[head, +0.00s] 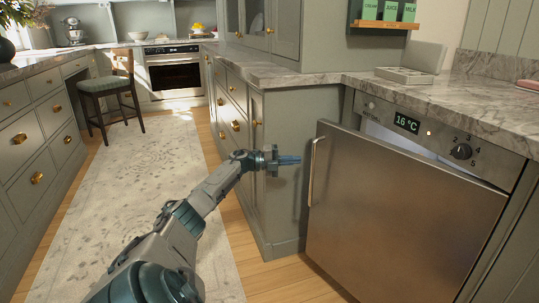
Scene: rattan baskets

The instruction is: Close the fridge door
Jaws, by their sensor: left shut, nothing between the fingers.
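The fridge is a small under-counter unit with a display and dial panel (420,124) at its top. Its steel door (395,215) stands slightly ajar, with a gap showing the pale interior along the top. A vertical bar handle (313,172) is on the door's left edge. My left gripper (298,160) is shut and empty, just left of the handle's upper part in the picture. I cannot tell whether it touches the handle. My right gripper is not in view.
Grey cabinets with marble counters (284,70) adjoin the fridge on the left. A patterned rug (140,195) covers the open aisle. A stool (105,86) stands farther back near the left drawers. The wooden floor left of the door is clear.

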